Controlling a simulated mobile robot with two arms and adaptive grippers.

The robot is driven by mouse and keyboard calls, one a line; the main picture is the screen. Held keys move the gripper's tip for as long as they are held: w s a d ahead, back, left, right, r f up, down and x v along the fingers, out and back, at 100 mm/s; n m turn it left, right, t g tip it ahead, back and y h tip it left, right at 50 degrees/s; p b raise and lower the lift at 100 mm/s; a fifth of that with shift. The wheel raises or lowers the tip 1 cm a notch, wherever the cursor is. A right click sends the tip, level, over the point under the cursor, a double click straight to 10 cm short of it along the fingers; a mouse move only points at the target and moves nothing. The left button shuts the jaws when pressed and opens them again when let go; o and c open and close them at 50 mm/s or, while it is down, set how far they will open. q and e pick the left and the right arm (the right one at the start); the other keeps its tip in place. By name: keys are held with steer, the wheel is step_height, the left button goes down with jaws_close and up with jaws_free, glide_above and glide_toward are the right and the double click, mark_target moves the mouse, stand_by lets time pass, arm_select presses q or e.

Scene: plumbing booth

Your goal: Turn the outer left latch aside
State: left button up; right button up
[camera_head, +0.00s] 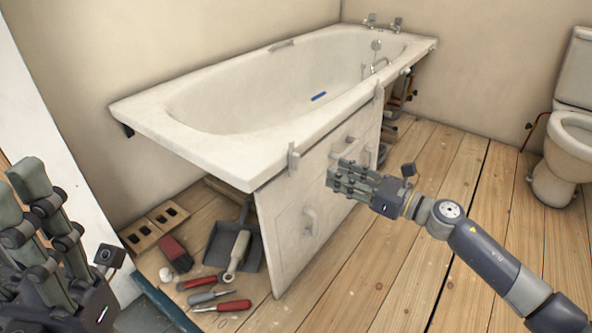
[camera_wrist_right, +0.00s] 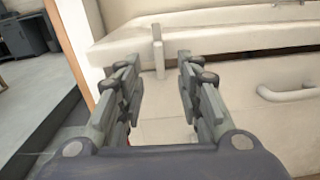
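The white bath panel (camera_head: 285,235) stands under the front rim of the bath (camera_head: 215,160). A small pale upright latch (camera_head: 293,158) sits at the rim near the panel's left end. It also shows in the right wrist view (camera_wrist_right: 158,52), upright and ahead of the fingers. A second latch (camera_head: 379,92) is farther right along the rim. My right gripper (camera_head: 334,178) is open and empty in front of the panel, right of the left latch and apart from it. My left gripper (camera_head: 35,190) is at the lower left, empty, with its fingers apart.
The panel carries pale handles (camera_head: 310,221), one large in the wrist view (camera_wrist_right: 287,93). Tools, a dustpan (camera_head: 232,247), a brush (camera_head: 175,253) and bricks (camera_head: 155,227) lie left of the panel. A toilet (camera_head: 572,140) stands right; the wooden floor (camera_head: 420,150) between is clear.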

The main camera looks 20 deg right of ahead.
mark_target(300, 157)
steer(key=shift+b+x, duration=0.6)
steer(key=shift+x, duration=4.85)
steer(key=shift+s+a+r, duration=0.1)
steer(key=shift+a, duration=0.1)
jaws_close()
